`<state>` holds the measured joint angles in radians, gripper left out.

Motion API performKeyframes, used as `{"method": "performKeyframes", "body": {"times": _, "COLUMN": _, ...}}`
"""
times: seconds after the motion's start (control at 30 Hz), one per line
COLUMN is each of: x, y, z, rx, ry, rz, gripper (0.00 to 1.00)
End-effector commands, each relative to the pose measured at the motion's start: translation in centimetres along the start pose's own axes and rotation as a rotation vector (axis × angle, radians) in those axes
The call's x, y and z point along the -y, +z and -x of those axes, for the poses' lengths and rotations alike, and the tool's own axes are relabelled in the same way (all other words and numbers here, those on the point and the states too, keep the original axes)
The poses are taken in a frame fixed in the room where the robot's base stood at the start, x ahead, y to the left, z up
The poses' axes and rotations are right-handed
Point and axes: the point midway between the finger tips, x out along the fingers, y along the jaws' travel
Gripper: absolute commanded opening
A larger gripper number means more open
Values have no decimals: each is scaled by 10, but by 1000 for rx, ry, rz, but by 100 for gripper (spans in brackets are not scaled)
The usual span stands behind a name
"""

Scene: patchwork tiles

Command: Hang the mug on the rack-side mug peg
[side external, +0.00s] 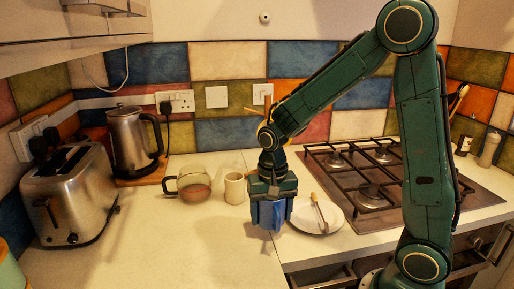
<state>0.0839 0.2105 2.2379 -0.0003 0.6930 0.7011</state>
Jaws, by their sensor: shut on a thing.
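A glass jug or cup (192,184) with brownish contents stands left of the cream mug. I cannot make out a rack or a mug peg clearly.
A white plate (332,220) with a wooden-handled utensil (319,208) lies right of my gripper. The gas hob (367,194) is behind it. A toaster (75,198) and kettle (134,140) stand at left. The front counter (170,255) is clear.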

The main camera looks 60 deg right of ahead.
Motion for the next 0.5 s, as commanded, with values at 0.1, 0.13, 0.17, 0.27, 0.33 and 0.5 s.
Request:
{"method": "performKeyframes", "body": {"times": 0.1, "x": 0, "y": 0, "z": 0, "rx": 0, "ry": 0, "rz": 0, "gripper": 32}}
{"method": "performKeyframes", "body": {"times": 0.13, "x": 0, "y": 0, "z": -1, "rx": 0, "ry": 0, "rz": 0, "gripper": 32}}
{"method": "performKeyframes", "body": {"times": 0.17, "x": 0, "y": 0, "z": -3, "rx": 0, "ry": 0, "rz": 0, "gripper": 32}}
{"method": "performKeyframes", "body": {"times": 0.27, "x": -1, "y": 1, "z": -11, "rx": 3, "ry": 2, "rz": 0, "gripper": 32}}
{"method": "performKeyframes", "body": {"times": 0.33, "x": -1, "y": 1, "z": -19, "rx": 3, "ry": 3, "rz": 0, "gripper": 32}}
{"method": "performKeyframes", "body": {"times": 0.5, "x": 0, "y": 1, "z": -36, "rx": 3, "ry": 2, "rz": 0, "gripper": 32}}
